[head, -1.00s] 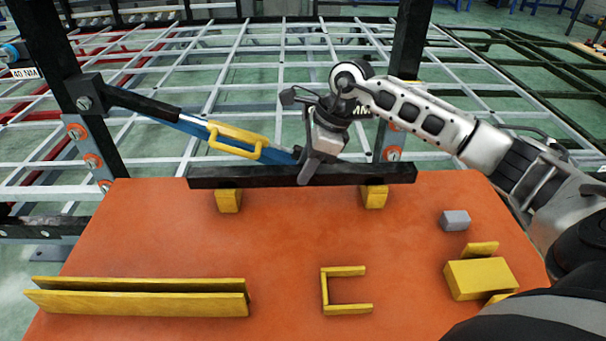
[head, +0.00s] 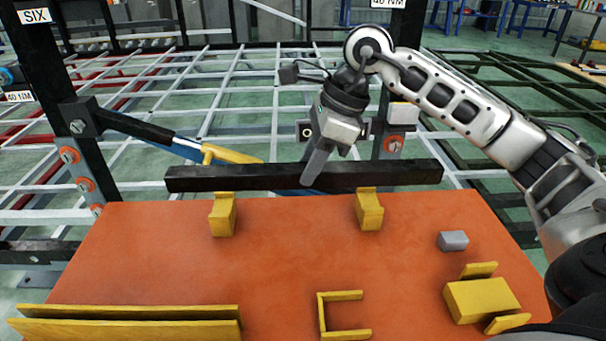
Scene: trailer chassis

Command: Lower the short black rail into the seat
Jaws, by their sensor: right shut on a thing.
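My right gripper (head: 318,172) is shut on the short black rail (head: 235,178), near its middle. The rail is roughly level and runs left to right above the far edge of the orange table. Two yellow blocks (head: 223,216) (head: 369,210) stand below it on the table. The rail appears to be clear above them. Which piece is the seat is not clear from this view. A channel of two long yellow strips (head: 130,328) lies at the front left, and a yellow U-shaped bracket (head: 323,315) at the front middle. My left gripper is not in view.
A yellow block with tabs (head: 480,300) and a small grey block (head: 453,241) sit at the right of the orange table (head: 280,265). Behind are a blue cylinder with a yellow handle (head: 232,155), dark posts (head: 85,135) and a grid frame. The table's middle is clear.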

